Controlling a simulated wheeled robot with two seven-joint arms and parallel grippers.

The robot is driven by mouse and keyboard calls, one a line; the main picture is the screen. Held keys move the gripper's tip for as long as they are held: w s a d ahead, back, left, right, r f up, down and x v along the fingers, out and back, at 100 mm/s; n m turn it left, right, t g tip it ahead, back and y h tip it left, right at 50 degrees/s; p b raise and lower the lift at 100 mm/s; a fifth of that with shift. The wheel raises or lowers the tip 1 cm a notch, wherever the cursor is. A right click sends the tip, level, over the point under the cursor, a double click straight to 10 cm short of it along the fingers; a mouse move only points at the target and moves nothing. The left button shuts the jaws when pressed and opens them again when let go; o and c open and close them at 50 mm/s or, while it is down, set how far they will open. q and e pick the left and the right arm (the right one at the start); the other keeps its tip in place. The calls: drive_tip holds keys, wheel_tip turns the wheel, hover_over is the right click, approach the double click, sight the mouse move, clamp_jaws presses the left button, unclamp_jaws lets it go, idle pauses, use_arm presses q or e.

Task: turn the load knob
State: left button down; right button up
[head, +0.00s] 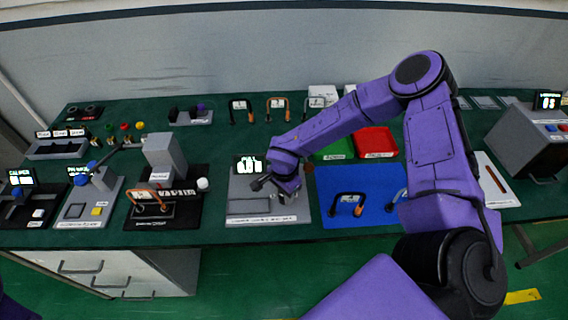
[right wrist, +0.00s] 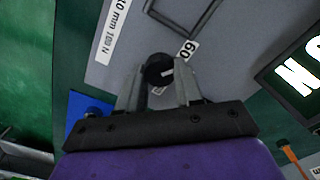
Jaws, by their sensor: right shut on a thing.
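The load knob (right wrist: 158,69) is a round black knob with a white pointer line, on a grey panel in the right wrist view. My right gripper (right wrist: 160,82) is shut on it, with one finger on each side. A white label reading "60" lies beside the knob. In the head view my right gripper (head: 286,194) is over the right part of the grey tester (head: 245,208), and the arm hides the knob there. The tester's lit display (head: 249,166) stands at its back; its digits are partly unclear. My left gripper is not in view.
A black base with a grey block (head: 165,152) stands to the left. The table's front edge is close.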

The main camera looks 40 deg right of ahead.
drive_tip(key=shift+n, duration=0.5)
drive_tip(key=o, duration=1)
drive_tip(key=shift+o, duration=0.2)
drive_tip(key=shift+r, duration=0.15)
wheel_tip(320, 180, up, 10)
drive_tip(key=b, duration=0.1)
drive_tip(key=shift+r+b, duration=0.15)
drive_tip(key=shift+b, duration=0.25)
drive_tip(key=shift+a, duration=0.1)
